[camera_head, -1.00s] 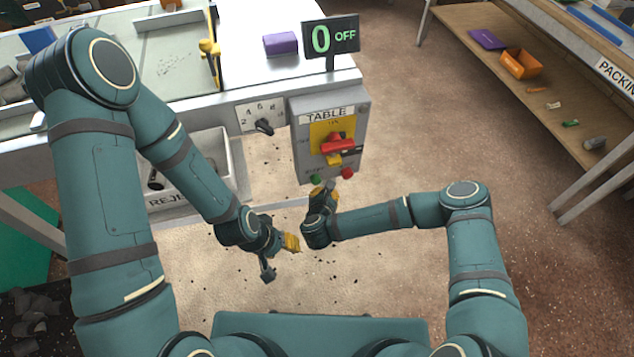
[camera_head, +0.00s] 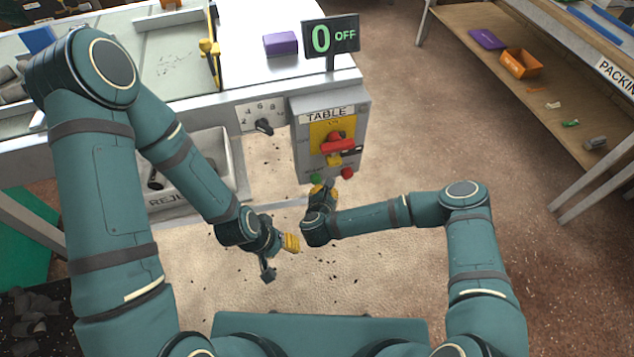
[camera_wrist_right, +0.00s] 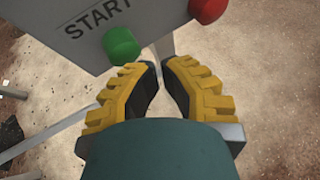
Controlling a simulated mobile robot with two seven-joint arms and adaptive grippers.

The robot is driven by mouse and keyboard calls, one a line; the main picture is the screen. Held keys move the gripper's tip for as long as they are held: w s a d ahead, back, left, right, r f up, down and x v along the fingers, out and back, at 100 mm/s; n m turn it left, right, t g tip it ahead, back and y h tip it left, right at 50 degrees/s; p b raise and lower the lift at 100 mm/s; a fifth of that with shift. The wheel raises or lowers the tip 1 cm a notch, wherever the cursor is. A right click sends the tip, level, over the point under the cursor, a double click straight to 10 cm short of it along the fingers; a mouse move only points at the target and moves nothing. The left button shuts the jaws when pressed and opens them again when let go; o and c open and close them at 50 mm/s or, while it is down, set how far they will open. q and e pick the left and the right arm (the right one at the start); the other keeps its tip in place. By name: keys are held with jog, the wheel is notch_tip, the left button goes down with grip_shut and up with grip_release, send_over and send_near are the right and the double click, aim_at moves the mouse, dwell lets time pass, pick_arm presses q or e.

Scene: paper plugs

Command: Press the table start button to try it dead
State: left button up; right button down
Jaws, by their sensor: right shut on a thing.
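The grey TABLE control box (camera_head: 358,120) hangs at the bench's front corner. Its green start button (camera_head: 315,178), marked START, shows large in the right wrist view (camera_wrist_right: 121,46). A red button (camera_head: 347,173) sits to its right. Above them is a red rotary handle (camera_head: 338,146) on a yellow plate. My right gripper (camera_head: 325,189) is just below the buttons; its yellow fingers (camera_wrist_right: 161,66) are nearly together, tips close to the green button's lower right. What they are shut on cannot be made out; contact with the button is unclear. My left gripper (camera_head: 291,243) hangs lower left, its opening unclear.
A display (camera_head: 331,38) reads 0 OFF. A numbered dial (camera_head: 263,125) is left of the box. A reject bin (camera_head: 228,170) sits under the bench. A purple block (camera_head: 281,43) lies on top. The floor to the right is clear up to the packing bench (camera_head: 455,30).

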jog(key=shift+w+a, duration=0.2)
jog(key=shift+w, duration=0.4)
dwell(0.8)
jog(key=shift+s+d, duration=0.1)
jog(key=shift+s, duration=0.1)
jog(key=shift+s+d+p, duration=0.2)
jog(key=shift+s+p, duration=0.2)
jog(key=shift+s, duration=0.3)
jog(key=s, duration=0.1)
jog(key=s+d+p, duration=0.1)
jog(key=s, duration=0.2)
jog(key=shift+s+d+p, duration=0.3)
jog(key=shift+s+p, duration=0.1)
dwell(0.9)
